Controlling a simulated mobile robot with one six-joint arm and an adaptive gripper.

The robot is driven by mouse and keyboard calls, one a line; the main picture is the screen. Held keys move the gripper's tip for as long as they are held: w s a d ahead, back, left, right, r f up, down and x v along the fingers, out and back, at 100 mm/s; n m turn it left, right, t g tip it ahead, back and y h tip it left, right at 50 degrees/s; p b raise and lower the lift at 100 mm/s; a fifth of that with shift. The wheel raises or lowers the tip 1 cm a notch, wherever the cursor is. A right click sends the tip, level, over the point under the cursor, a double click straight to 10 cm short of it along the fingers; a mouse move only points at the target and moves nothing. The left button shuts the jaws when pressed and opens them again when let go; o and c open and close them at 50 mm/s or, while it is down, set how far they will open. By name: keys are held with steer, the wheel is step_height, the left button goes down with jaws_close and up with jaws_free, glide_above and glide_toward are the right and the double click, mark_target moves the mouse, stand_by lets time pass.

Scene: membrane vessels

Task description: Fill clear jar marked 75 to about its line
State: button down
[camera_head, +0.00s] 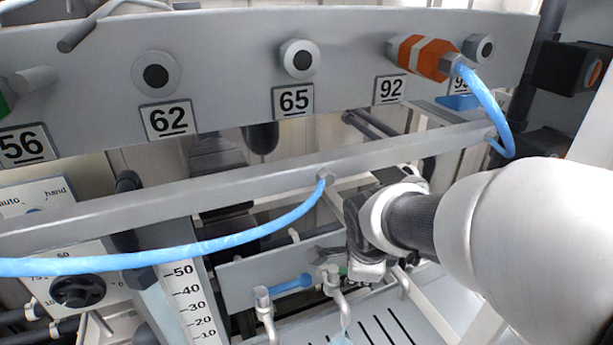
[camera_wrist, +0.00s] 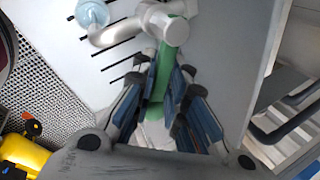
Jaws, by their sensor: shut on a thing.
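My gripper (camera_wrist: 158,88) is shut on a green tap handle (camera_wrist: 163,72) in the wrist view. In the head view my gripper (camera_head: 366,262) is at the taps below the grey rail, and only a bit of green shows beside it. The handle's tap (camera_wrist: 172,30) has a grey curved spout (camera_wrist: 112,32) reaching left. A clear, pale blue jar (camera_wrist: 92,13) is at the spout's end, at the top edge of the wrist view. A sliver of the jar (camera_head: 341,339) shows at the bottom of the head view. Its mark, line and fill level cannot be made out.
Another tap with a blue handle (camera_head: 290,285) is to the left of my gripper. A slotted tray (camera_head: 385,325) lies below the taps. A blue hose (camera_head: 150,257) and a grey rail (camera_head: 230,170) cross above. A yellow object (camera_wrist: 25,155) is at lower left.

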steer(key=shift+w+d+r, duration=0.1)
steer(key=shift+w+d+n+y+p, duration=0.1)
steer(key=shift+w+n+y+p, duration=0.2)
steer(key=shift+n+p, duration=0.4)
steer(key=n, duration=0.2)
steer(key=w+n+y+b, duration=0.2)
steer(key=n, duration=0.1)
steer(key=shift+n, duration=0.3)
steer(key=c, duration=1.7)
jaws_free()
steer(key=shift+w, duration=0.15)
steer(key=shift+o, duration=0.6)
